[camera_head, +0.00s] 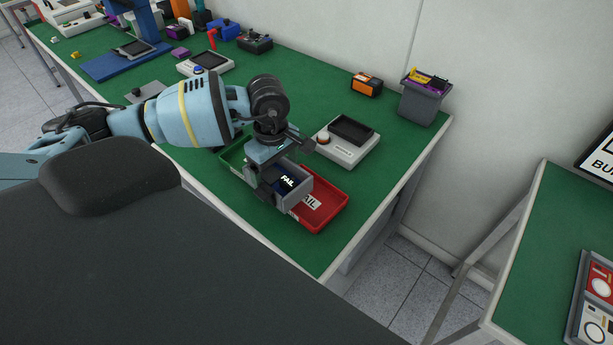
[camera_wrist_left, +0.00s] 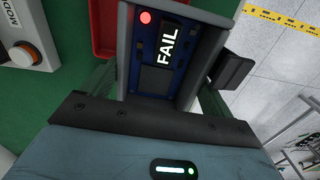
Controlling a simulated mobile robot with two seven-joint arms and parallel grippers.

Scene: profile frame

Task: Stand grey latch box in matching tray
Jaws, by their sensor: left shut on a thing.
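The grey latch box (camera_head: 299,196) is held in my left gripper (camera_head: 272,181), which is shut on it. Its blue inside carries a lit screen reading FAIL, and the left wrist view shows the box (camera_wrist_left: 150,83) close up with a red light beside the screen. In the head view the box is above the left part of a red tray (camera_head: 331,212), whose label is partly hidden and reads "AIL". I cannot tell whether the box touches the tray. A green tray (camera_head: 232,156) lies to the left, partly hidden by my gripper. My right gripper is not in view.
A white device with a dark screen (camera_head: 348,141) stands behind the red tray. A grey bin (camera_head: 423,100) and an orange-black box (camera_head: 367,84) are at the back right. The green table's front right corner is clear.

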